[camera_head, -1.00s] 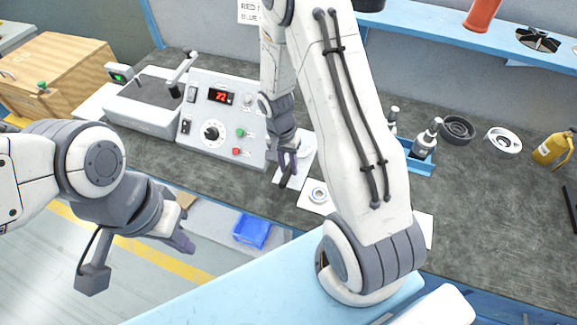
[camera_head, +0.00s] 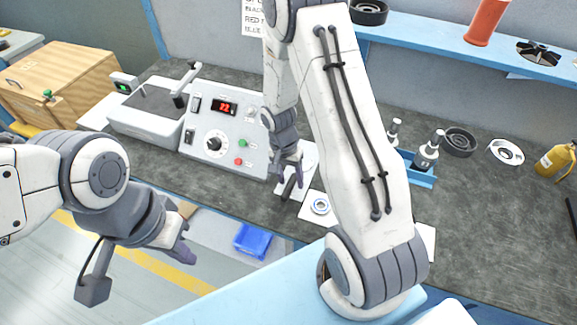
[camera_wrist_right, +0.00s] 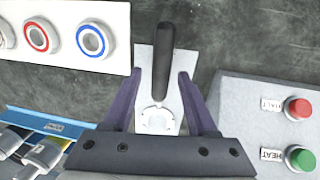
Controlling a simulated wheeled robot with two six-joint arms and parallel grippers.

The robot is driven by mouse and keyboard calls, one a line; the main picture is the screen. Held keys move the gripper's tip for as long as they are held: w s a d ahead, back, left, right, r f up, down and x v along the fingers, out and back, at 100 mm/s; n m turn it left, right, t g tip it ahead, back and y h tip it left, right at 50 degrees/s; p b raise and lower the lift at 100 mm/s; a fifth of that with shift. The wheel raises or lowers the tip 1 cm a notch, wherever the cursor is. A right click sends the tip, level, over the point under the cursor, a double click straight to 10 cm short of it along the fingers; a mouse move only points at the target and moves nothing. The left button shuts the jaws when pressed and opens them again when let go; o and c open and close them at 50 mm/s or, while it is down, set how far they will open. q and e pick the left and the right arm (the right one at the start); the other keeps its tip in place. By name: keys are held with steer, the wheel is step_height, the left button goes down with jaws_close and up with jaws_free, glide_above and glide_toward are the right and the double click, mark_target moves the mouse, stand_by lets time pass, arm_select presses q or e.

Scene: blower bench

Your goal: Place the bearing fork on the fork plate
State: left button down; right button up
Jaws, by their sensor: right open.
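The bearing fork, with a black handle (camera_wrist_right: 162,62) and a pale U-shaped end, lies on the white fork plate (camera_wrist_right: 146,62) in the right wrist view. In the head view its dark handle (camera_head: 288,188) shows on the plate (camera_head: 308,158), just below my right gripper. My right gripper (camera_wrist_right: 160,85) is open, its two purple fingers apart on either side of the fork with gaps to both. It also shows in the head view (camera_head: 289,172). My left gripper (camera_head: 182,250) hangs off the bench at the left, its jaw opening unclear.
A white plate with red and blue rings (camera_wrist_right: 66,39) lies beside the fork plate. The control box (camera_head: 220,130) with red and green buttons stands close on the other side. A blue tray (camera_head: 420,178) with bottles is behind my right arm.

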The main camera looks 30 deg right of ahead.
steer(key=a+r+n, duration=0.1)
steer(key=a+r, duration=0.2)
steer(key=r, duration=0.4)
steer(key=a+r+n, duration=0.2)
steer(key=a+r, duration=0.1)
steer(key=r, duration=0.5)
steer(key=s+a+r+n+y, duration=0.1)
steer(key=s+a+r+n, duration=0.2)
steer(key=s+a+n, duration=0.3)
steer(key=s+a+r+n+t, duration=0.1)
steer(key=s+a+r+n, duration=0.2)
steer(key=s, duration=1)
steer(key=a+n+b, duration=0.1)
steer(key=a+n, duration=0.2)
steer(key=n, duration=0.2)
steer(key=shift+a+y, duration=0.4)
